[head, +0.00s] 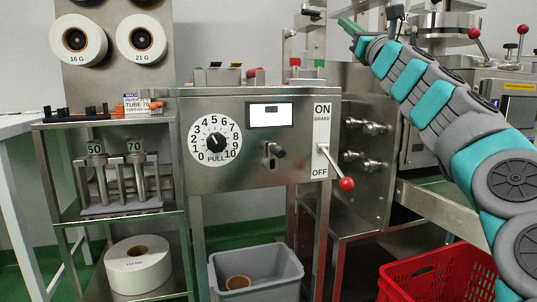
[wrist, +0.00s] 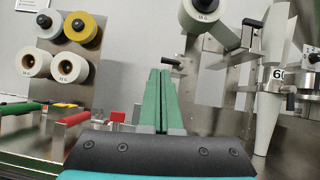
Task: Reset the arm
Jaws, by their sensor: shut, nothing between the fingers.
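My gripper (head: 347,27) is at the upper middle right of the head view, at the end of my teal and grey arm, which reaches in from the right. In the wrist view its two green fingers (wrist: 160,100) lie side by side, shut, with nothing between them. The gripper is raised above the level of the machine's control box (head: 258,100). It appears free of contact with the things around it.
The control box carries a dial (head: 215,140) and a red-knobbed brake lever (head: 346,184). A grey bin (head: 256,275) and a red crate (head: 440,275) stand below. Paper rolls (wrist: 70,68) hang at left in the wrist view; a white cone (wrist: 267,115) is at right.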

